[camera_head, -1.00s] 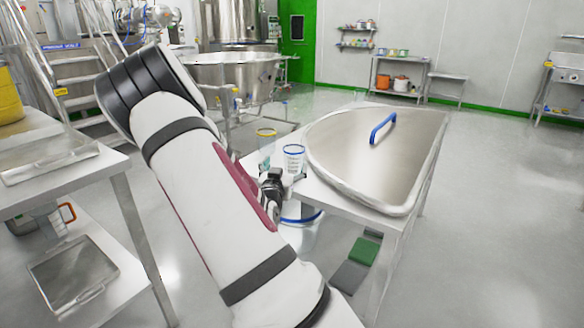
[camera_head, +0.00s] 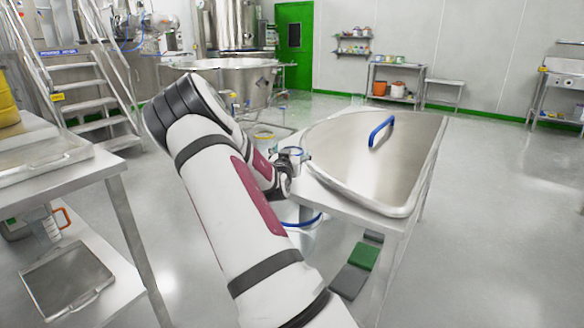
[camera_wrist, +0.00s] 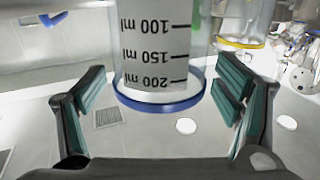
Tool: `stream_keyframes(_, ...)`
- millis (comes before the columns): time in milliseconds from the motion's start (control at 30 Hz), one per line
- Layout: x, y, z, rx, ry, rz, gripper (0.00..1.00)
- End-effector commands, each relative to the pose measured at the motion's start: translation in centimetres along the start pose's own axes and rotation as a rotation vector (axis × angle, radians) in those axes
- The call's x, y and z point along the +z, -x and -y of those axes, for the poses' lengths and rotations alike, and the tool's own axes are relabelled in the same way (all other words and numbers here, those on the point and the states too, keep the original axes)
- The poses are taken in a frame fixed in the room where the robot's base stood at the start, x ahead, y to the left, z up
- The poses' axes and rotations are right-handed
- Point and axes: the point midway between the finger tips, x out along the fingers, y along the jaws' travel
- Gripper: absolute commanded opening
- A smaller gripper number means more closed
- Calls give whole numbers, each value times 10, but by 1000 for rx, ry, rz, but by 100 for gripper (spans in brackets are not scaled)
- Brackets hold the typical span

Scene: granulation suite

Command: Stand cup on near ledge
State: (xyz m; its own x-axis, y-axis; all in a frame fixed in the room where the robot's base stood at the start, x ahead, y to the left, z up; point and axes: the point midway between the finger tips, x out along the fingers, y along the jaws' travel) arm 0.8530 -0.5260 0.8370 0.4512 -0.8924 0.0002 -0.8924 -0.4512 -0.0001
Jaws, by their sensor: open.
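A clear cup with a blue rim and a white millilitre label (camera_wrist: 158,50) stands out between the fingers in the wrist view. Its label reads upside down there. In the head view the blue-rimmed cup (camera_head: 293,151) is at the left end of the white table, partly hidden by my gripper (camera_head: 290,166). My gripper (camera_wrist: 160,85) is open, with one finger on each side of the cup. A gap shows on both sides, so it does not grip it. I cannot tell which surface is the near ledge.
A yellow-rimmed cup (camera_head: 264,136) is just behind; it also shows in the wrist view (camera_wrist: 240,43). A large steel hopper-shaped pan (camera_head: 400,165) with a blue handle fills most of the table (camera_head: 350,206). A blue-rimmed bucket (camera_head: 302,232) is below. A steel bench (camera_head: 75,180) is left.

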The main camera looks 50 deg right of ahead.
Motion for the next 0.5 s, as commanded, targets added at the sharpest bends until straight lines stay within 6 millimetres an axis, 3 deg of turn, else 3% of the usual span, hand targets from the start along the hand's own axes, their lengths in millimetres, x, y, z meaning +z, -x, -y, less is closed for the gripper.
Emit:
stream_keyframes(300, 0, -5, 0, 0, 0, 0, 82)
stream_keyframes(500, 0, -5, 0, 0, 0, 0, 36)
